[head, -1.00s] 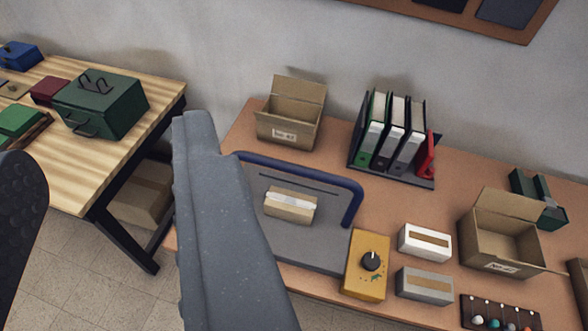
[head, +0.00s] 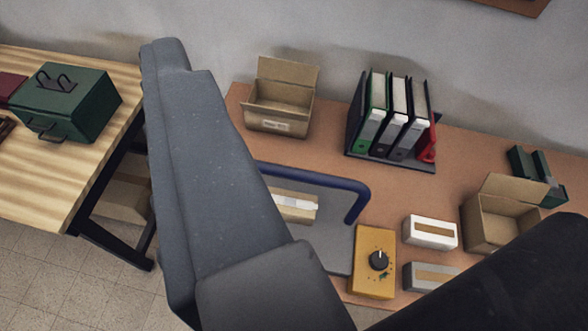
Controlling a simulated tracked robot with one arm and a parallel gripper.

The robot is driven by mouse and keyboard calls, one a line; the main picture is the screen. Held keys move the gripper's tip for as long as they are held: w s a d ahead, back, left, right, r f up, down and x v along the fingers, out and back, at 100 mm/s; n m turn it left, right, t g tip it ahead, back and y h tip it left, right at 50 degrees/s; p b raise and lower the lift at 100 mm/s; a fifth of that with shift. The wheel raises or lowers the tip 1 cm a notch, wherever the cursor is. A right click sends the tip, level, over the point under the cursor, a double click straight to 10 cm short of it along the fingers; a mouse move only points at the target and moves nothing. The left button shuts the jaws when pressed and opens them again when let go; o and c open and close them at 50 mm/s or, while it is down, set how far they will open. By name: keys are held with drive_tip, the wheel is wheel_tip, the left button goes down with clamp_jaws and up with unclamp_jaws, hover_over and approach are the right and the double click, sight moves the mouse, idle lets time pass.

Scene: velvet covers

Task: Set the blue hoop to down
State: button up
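The blue hoop (head: 335,184) is a thick dark blue bar on a grey plate (head: 338,236), right of centre. Its long bar runs along the plate's back side, and its right leg comes down to the plate. Its left end is hidden behind a grey part of my arm. Whether it stands upright or leans is hard to tell. A tan packet with a white band (head: 297,206) lies on the plate, partly covered. Large grey and black parts of mine fill the left centre and lower right. No pair of fingertips can be made out, and none touches the hoop visibly.
A yellow box with a black knob (head: 372,262) stands at the plate's right front. White (head: 430,232) and grey (head: 432,277) boxes sit beside it. An open carton (head: 282,97) and binders (head: 392,119) stand behind. A wooden table with a green toolbox (head: 66,103) is at left.

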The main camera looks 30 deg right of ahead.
drive_tip(key=w+a+f+m+t+b, duration=0.1)
drive_tip(key=w+a+f+m+b, duration=0.1)
drive_tip(key=w+f+m+b, duration=0.75)
drive_tip(key=m+h+b, duration=1.1)
drive_tip(key=m, duration=0.4)
approach(297, 179)
drive_tip(key=p+x, duration=0.2)
drive_tip(key=x, duration=0.1)
drive_tip(key=p+x, duration=0.2)
drive_tip(key=x, duration=0.1)
drive_tip(key=p+x, duration=0.2)
drive_tip(key=x, duration=0.2)
drive_tip(key=shift+f+p, duration=0.35)
drive_tip(key=shift+x, duration=0.8)
drive_tip(key=shift+a+r, duration=0.1)
